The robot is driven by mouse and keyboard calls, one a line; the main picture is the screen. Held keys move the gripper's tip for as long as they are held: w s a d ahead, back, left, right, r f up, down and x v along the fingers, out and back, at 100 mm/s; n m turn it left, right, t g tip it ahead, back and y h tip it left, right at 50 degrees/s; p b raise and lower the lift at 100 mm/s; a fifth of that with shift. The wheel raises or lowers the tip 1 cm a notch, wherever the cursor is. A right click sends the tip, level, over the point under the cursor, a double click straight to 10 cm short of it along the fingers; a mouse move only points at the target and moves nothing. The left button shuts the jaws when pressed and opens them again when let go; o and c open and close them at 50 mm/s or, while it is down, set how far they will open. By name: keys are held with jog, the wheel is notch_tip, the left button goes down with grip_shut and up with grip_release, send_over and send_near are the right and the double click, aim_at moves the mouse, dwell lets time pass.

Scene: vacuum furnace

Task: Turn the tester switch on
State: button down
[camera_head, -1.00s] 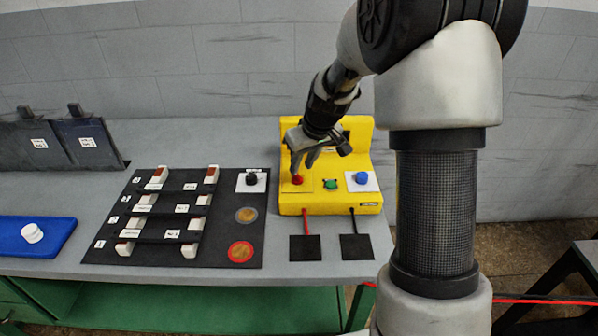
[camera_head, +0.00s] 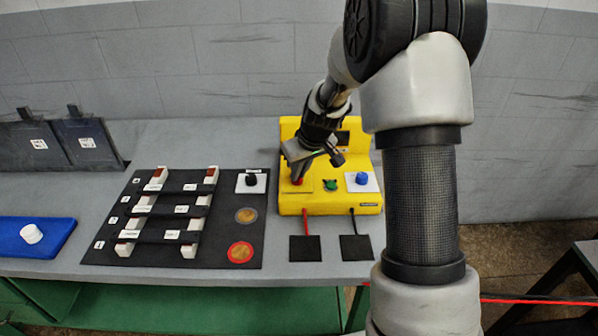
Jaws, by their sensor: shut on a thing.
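The yellow tester (camera_head: 332,200) stands on the grey bench, with a red knob (camera_head: 298,182) at its left, a green knob (camera_head: 330,185) in the middle and a blue knob (camera_head: 362,179) on a white plate at the right. My gripper (camera_head: 297,177) reaches down over the left side of the tester and is shut on the red knob. The fingers hide most of this knob. The tester's upright back part is partly hidden by my wrist.
A black board (camera_head: 130,252) with white blocks, a black knob (camera_head: 251,179) and two round discs lies left of the tester. Two black pads (camera_head: 305,248) on red and black leads lie in front. A blue tray (camera_head: 58,246) with a white piece is far left.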

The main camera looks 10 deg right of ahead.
jog(key=m, duration=0.1)
jog(key=m+p, duration=0.1)
jog(key=m+h+p, duration=0.1)
jog(key=shift+s+a+r, duration=0.1)
jog(key=shift+a+r, duration=0.05)
jog(key=shift+a, duration=0.1)
jog(key=m+h+p, duration=0.1)
jog(key=m+p, duration=0.1)
jog(key=m, duration=0.1)
jog(key=shift+a, duration=0.15)
jog(key=m+h+p, duration=0.1)
jog(key=m+p, duration=0.1)
jog(key=m, duration=0.1)
jog(key=shift+h, duration=0.3)
jog(key=shift+a+m+g+h+p, duration=0.1)
jog(key=shift+m+g+h+p, duration=0.4)
jog(key=shift+m, duration=1)
jog(key=shift+f+p, duration=0.2)
jog(key=shift+p, duration=0.15)
jog(key=c, duration=1.9)
grip_release()
jog(key=shift+o, duration=0.2)
